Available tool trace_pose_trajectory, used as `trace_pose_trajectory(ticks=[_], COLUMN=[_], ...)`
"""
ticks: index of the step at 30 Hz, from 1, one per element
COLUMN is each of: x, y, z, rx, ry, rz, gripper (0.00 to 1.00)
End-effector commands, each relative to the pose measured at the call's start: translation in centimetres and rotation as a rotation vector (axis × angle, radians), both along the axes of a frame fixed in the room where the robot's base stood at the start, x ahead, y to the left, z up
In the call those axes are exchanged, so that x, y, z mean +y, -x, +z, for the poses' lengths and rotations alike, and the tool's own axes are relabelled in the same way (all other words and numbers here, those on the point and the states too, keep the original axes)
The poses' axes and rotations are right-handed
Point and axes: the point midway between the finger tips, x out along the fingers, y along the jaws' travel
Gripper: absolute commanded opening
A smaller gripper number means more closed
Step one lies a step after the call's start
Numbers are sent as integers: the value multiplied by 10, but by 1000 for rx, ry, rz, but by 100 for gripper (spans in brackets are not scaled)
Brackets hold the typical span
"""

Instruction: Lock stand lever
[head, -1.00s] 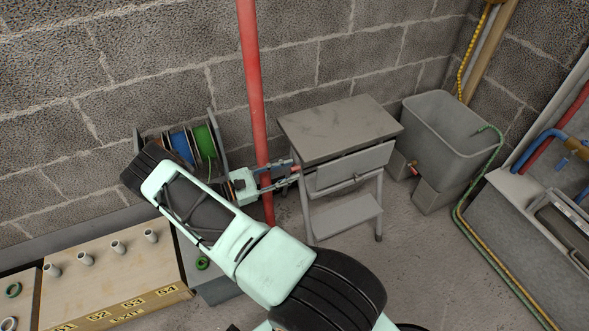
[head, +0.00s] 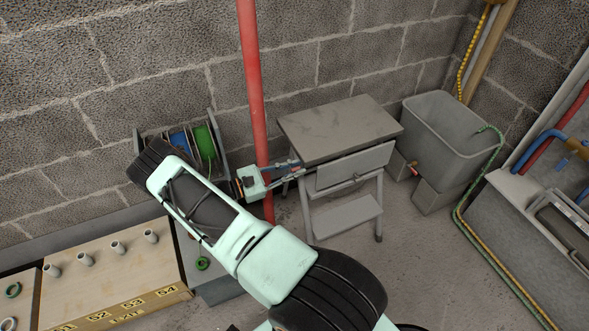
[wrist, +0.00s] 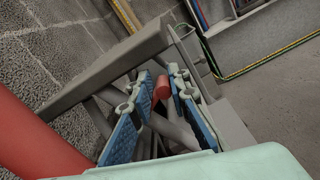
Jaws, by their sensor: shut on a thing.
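The grey metal stand (head: 335,130) has a flat top, a front panel (head: 355,167) and a lower step. My gripper (head: 298,169) is at the left side of the stand, just below its top edge. In the wrist view, the red end of the stand lever (wrist: 162,87) lies between the blue-padded fingers of my gripper (wrist: 161,91). The gripper is shut on it. In the head view the fingers hide most of the lever. The rest of the lever is hard to make out among the grey stand parts.
A red vertical pipe (head: 252,80) stands close beside my gripper; it also fills the lower left of the wrist view (wrist: 35,140). Cable reels (head: 195,145) stand behind my arm. A grey tub (head: 450,125) is right of the stand. A numbered wooden box (head: 110,270) is at lower left.

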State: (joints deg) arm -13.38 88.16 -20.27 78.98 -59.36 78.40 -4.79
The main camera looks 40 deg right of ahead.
Motion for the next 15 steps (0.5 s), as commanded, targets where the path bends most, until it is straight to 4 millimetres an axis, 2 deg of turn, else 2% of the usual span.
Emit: trace_pose_trajectory(ticks=[8,15], x=[1,3], y=[3,6], z=[-8,-17], rx=[-41,-183], ry=[3,36], rz=[-2,0], gripper=[0,0])
